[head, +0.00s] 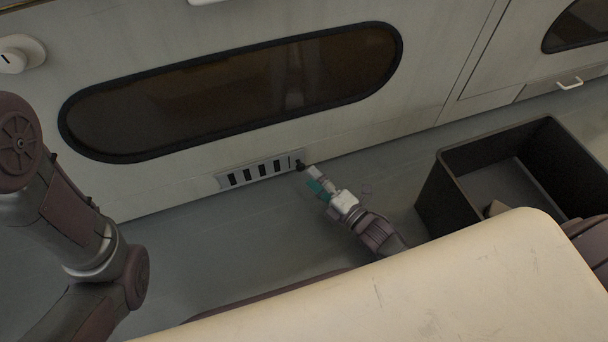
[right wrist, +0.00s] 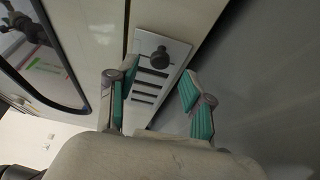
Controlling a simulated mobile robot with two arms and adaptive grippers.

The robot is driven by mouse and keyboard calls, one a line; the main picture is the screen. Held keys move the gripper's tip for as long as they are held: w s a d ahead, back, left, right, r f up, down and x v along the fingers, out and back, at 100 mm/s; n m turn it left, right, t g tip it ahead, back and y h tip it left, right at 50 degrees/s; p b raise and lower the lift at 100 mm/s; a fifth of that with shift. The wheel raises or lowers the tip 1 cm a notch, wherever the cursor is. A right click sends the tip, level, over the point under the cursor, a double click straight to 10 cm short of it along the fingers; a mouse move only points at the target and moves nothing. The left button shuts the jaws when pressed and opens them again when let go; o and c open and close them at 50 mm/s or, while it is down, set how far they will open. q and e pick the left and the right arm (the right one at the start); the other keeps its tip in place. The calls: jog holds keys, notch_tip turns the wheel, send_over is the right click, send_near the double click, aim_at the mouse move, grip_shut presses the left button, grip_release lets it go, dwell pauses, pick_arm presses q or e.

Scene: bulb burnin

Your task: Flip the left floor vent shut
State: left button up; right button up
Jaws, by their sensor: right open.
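The floor vent (head: 262,172) is a pale plate with several dark slots, low on the wall just above the floor. A small dark knob (head: 300,164) sits at its right end. In the right wrist view the vent plate (right wrist: 175,48) carries the round dark knob (right wrist: 160,56) beyond the fingertips, with dark slots below it. My right gripper (head: 313,178) is at the right end of the vent, close to the knob. Its teal-padded fingers are apart in the right wrist view (right wrist: 158,74), with nothing between them. Whether it touches the knob cannot be told. My left gripper is out of view.
A black open crate (head: 437,190) stands on the floor at right, with a small object inside. A pale tabletop (head: 420,290) fills the lower right. A dark oval window (head: 235,90) is above the vent. The floor left of my right gripper is clear.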

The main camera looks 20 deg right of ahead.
aim_at(303, 169)
jog(key=b+x, duration=0.1)
jog(key=x, duration=0.2)
jog(key=shift+w+a+f+b, duration=0.1)
jog(key=shift+w+a+b, duration=0.05)
jog(key=shift+w+b, duration=0.2)
jog(key=shift+w+a, duration=0.15)
jog(key=shift+w, duration=0.1)
jog(key=shift+c, duration=0.3)
grip_shut()
